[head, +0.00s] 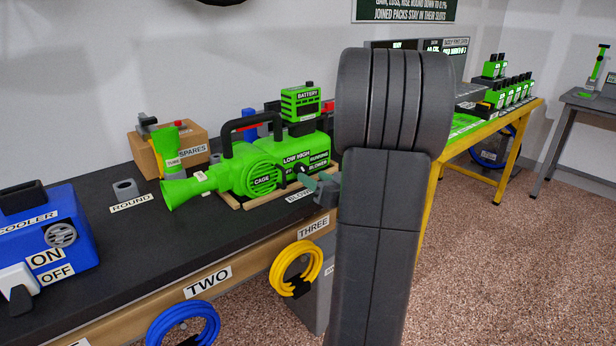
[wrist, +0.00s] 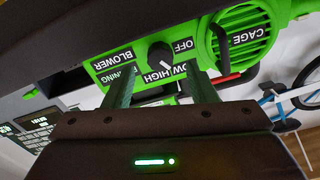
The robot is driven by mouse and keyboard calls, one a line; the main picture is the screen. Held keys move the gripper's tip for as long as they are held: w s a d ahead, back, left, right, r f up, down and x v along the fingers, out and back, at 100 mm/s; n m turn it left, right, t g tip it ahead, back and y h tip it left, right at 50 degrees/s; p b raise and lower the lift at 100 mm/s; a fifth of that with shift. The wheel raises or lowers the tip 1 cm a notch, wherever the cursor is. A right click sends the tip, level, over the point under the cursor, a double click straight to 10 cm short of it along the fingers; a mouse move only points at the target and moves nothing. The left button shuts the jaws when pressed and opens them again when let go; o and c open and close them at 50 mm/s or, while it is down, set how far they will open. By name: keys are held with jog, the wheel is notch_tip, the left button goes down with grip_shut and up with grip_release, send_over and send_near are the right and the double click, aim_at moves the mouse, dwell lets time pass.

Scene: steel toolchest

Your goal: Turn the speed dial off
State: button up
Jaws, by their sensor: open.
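The green blower (head: 235,172) sits on the dark bench with its nozzle toward the left. In the wrist view its speed dial (wrist: 159,54) is a round black knob with a white pointer mark, among the labels OFF, LOW, HIGH and RUNNING. The picture is turned over there, and the mark lies near the LOW and HIGH labels, away from OFF. My gripper (wrist: 160,74) is open, its two greenish fingers on either side of the dial in the picture. I cannot tell whether they touch it. In the head view my gripper (head: 309,184) is at the blower's labelled face, partly hidden by my arm.
The CAGE grille (wrist: 243,38) and a red-and-black handle (wrist: 232,77) are close beside one finger in the wrist view. A battery (head: 302,104) stands on the blower. A blue cooler (head: 48,235) and a SPARES box (head: 184,150) share the bench. A yellow hose (head: 297,266) hangs below.

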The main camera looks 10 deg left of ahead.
aim_at(304, 172)
jog(key=shift+x, duration=1.8)
jog(key=c, duration=1)
